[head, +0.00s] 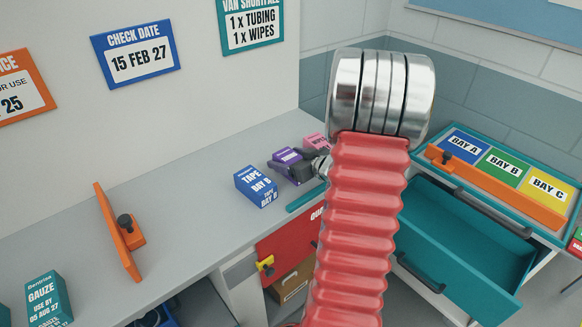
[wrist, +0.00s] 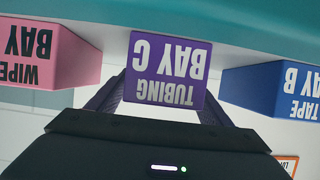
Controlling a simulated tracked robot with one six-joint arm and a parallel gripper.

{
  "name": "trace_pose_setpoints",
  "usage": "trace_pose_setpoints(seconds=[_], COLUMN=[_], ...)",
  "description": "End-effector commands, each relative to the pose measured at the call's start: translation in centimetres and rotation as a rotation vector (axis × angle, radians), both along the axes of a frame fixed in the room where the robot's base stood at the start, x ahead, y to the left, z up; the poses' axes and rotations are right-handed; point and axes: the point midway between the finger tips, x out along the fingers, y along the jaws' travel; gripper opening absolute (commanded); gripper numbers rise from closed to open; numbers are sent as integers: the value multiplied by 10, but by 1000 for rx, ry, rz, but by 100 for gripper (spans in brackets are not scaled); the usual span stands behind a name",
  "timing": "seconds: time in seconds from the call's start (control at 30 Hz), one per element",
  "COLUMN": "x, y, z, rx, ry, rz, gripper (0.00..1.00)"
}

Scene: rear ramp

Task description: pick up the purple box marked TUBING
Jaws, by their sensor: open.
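The purple box marked TUBING, BAY C (wrist: 165,70) stands on the grey counter. In the wrist view its label is upside down, and it sits centred between my two fingers. In the head view the purple box (head: 286,155) is partly hidden by my gripper (head: 290,167), which is at the box. My gripper (wrist: 160,103) is open, with one finger by each side of the box. I cannot tell whether the fingers touch it.
A pink WIPES box (wrist: 55,50) and a blue TAPE box (wrist: 275,88) stand on either side, with small gaps. An orange upright panel (head: 118,232) and a GAUZE box (head: 48,298) are further left. An open teal drawer (head: 460,245) is at right.

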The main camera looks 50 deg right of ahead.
Motion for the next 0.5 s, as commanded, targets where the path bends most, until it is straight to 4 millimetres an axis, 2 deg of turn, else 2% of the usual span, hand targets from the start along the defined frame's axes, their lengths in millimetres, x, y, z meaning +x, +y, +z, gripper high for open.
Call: trace_pose_setpoints(seconds=[0.13, 0.5], x=[14, 15], y=[-1, -2], z=[-5, -6], rx=[-1, -1], ry=[0, -1], rz=[1, 0], gripper=[73, 73])
